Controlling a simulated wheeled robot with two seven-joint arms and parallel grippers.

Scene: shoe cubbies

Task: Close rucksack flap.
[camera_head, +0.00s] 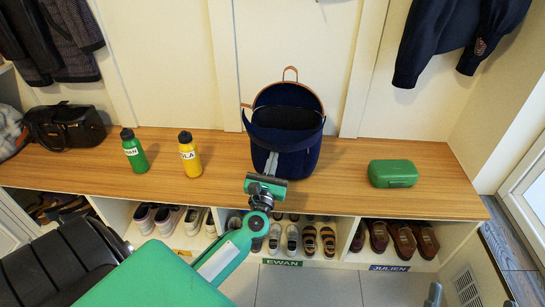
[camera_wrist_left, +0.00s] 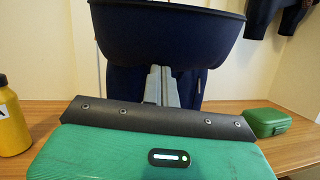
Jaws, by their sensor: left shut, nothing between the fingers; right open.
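The navy rucksack (camera_head: 300,160) stands upright on the wooden bench against the wall. Its top is open and the dark inside shows. A tan-edged flap (camera_head: 288,86) with a tan loop stands raised at the back. My left gripper (camera_head: 271,163) is shut and empty, in front of the rucksack's front face and below its rim. In the left wrist view, its closed fingers (camera_wrist_left: 160,86) point at the navy front, under a bulging upper part (camera_wrist_left: 165,35). I cannot tell whether they touch it. My right gripper is not clearly in view.
On the bench (camera_head: 345,185) stand a green bottle (camera_head: 134,153) and a yellow bottle (camera_head: 189,157) at left, and a green box (camera_head: 393,173) at right. A black bag (camera_head: 66,126) sits far left. Shoes fill the cubbies below. Coats hang above.

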